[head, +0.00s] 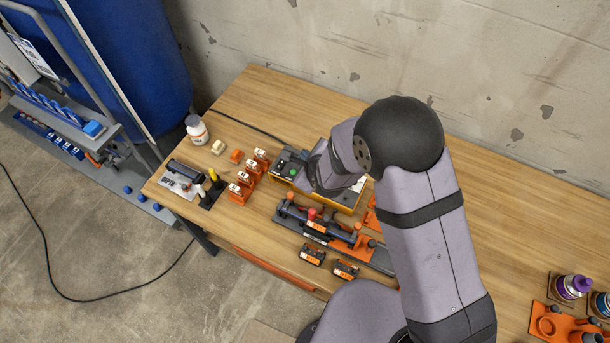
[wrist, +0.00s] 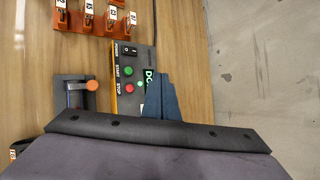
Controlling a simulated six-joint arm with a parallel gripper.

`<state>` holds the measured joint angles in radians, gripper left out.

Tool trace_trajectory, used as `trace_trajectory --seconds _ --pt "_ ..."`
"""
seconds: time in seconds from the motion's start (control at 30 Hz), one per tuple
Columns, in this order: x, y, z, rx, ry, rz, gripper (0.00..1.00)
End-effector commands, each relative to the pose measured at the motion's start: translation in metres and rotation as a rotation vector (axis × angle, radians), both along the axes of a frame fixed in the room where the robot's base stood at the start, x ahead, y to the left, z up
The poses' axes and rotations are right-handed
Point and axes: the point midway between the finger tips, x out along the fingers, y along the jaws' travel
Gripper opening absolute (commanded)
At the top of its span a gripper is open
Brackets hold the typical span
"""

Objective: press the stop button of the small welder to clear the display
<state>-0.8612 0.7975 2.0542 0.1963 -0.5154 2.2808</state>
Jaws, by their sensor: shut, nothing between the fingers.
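The small welder is a dark box with orange-yellow sides (head: 346,208), partly hidden behind my arm in the head view. In the wrist view its panel (wrist: 120,104) carries a black power switch (wrist: 129,50), a green START button (wrist: 128,71) and a red STOP button (wrist: 128,88). The display (wrist: 149,76) is lit with green characters, partly covered by my fingers. My gripper (wrist: 160,78) is shut and empty, its fingers over the display side, right of the STOP button. Whether the fingertips touch the welder cannot be told. The head view hides them.
A clamp fixture with an orange-topped handle (wrist: 91,85) stands close beside the welder. Orange labelled holders (wrist: 88,20) stand in a row nearby. Bare wood (head: 280,100) lies behind the welder, before the concrete wall.

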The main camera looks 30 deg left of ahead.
Motion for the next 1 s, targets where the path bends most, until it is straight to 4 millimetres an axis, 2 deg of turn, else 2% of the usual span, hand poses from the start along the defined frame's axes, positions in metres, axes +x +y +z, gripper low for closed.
trace_trajectory --seconds 0.27,0.47,1.0 --pt "0.000 -0.001 -0.002 -0.001 0.001 0.001 0.00" --pt "0.000 -0.001 -0.014 -0.003 0.001 0.001 0.00" --pt "0.000 0.000 -0.075 -0.001 0.000 0.000 0.00"
